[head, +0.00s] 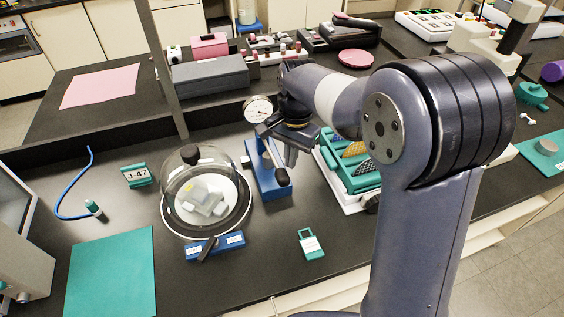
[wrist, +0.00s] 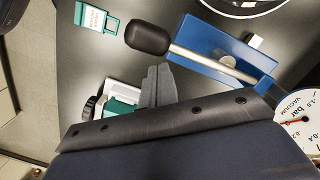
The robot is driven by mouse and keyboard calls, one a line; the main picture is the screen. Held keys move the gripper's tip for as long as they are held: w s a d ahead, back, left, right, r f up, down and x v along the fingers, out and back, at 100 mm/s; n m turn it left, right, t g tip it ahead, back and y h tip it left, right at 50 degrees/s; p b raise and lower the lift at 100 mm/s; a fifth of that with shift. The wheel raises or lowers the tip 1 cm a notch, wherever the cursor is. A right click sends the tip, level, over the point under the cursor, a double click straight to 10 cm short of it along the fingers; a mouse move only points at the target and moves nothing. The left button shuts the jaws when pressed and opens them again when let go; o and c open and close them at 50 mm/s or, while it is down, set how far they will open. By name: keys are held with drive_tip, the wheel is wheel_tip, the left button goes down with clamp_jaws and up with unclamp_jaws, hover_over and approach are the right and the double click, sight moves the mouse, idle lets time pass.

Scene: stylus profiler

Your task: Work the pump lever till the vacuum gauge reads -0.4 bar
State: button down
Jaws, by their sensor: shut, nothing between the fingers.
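The pump has a blue base (head: 268,183), which also shows in the wrist view (wrist: 200,40). Its lever has a metal rod (wrist: 215,62) and a black grip (wrist: 148,39); in the head view the grip (head: 283,176) is low over the base. The round white vacuum gauge (head: 257,109) sits atop the pump. In the wrist view the gauge (wrist: 303,143) is cut by the edge; its red needle shows, but I cannot read the value surely. My gripper (head: 290,162) is shut and empty, beside the lever; its fingers (wrist: 160,75) appear apart from the grip.
A glass bell jar (head: 190,172) stands left of the pump, with a blue valve block (head: 222,245) in front. A green tag (head: 311,244) lies front right. A teal tray (head: 352,180) stands close on the right.

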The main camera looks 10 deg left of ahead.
wheel_tip(320, 180, up, 11)
drive_tip(key=b, duration=0.1)
drive_tip(key=shift+w+d+f, duration=0.15)
drive_tip(key=shift+w+d, duration=0.1)
drive_tip(key=shift+w, duration=0.2)
drive_tip(key=shift+f, duration=0.1)
idle(0.5)
drive_tip(key=s+f+p, duration=0.1)
drive_tip(key=s+a+f+p, duration=0.1)
drive_tip(key=f, duration=0.1)
drive_tip(key=s+f+p, duration=0.1)
drive_tip(key=s+f, duration=0.1)
drive_tip(key=shift+a+f, duration=0.15)
drive_tip(key=shift+a, duration=0.25)
drive_tip(key=shift+w+r+p, duration=0.3)
drive_tip(key=shift+r+p, duration=0.6)
drive_tip(key=shift+w+d+r+p, duration=0.1)
drive_tip(key=shift+r+p, duration=0.4)
drive_tip(key=shift+r, duration=0.8)
drive_tip(key=shift+f, duration=0.1)
